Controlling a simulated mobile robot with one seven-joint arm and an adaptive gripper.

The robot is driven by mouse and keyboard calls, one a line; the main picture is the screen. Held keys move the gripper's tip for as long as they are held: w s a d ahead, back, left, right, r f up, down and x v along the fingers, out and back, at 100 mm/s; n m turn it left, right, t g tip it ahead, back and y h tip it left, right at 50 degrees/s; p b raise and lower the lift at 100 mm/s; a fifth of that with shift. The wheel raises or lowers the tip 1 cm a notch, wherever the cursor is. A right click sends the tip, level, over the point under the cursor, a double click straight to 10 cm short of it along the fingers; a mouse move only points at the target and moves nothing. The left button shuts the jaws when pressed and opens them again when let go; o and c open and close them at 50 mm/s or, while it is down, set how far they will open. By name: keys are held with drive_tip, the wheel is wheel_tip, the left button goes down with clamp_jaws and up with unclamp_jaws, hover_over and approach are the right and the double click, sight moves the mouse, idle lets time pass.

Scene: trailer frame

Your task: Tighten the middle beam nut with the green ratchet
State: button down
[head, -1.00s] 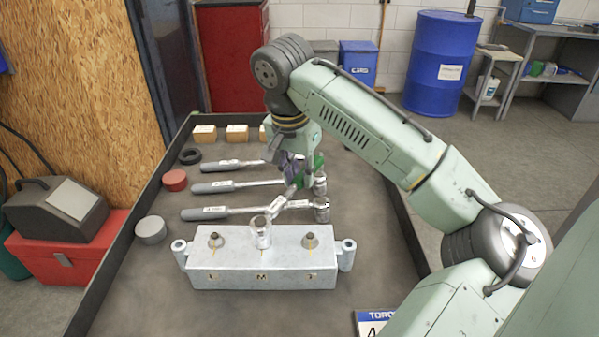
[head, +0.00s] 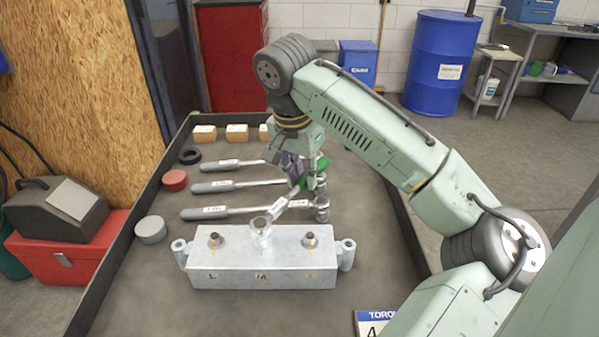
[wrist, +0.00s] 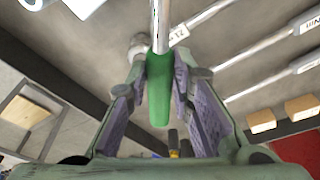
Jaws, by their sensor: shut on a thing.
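The metal beam (head: 225,277) lies across the near part of the bench, with letters along its front face, the middle one reading M. Bare nuts show at its left (head: 215,240) and right (head: 310,240). The middle nut is hidden under the socket (head: 261,229) of the green ratchet. My gripper (head: 298,172) is behind the beam, shut on the ratchet's green handle (head: 322,163). In the wrist view the handle (wrist: 159,90) lies between the two finger pads, its shaft running up and away. The ratchet slants from the handle down to the socket at the beam's middle.
Several grey-handled wrenches (head: 215,187) lie behind the beam, close to my gripper. A red puck (head: 175,180), a grey puck (head: 150,229) and a black ring (head: 190,156) sit along the left edge. Wooden blocks (head: 237,132) stand at the back. The bench has a raised dark rim.

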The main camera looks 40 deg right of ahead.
drive_tip(key=shift+s+d+m, duration=0.25)
drive_tip(key=shift+s+m, duration=0.35)
drive_tip(key=shift+s+d+m+g+p, duration=0.15)
drive_tip(key=shift+s+m+g+p, duration=0.15)
drive_tip(key=shift+s+m+p, duration=0.7)
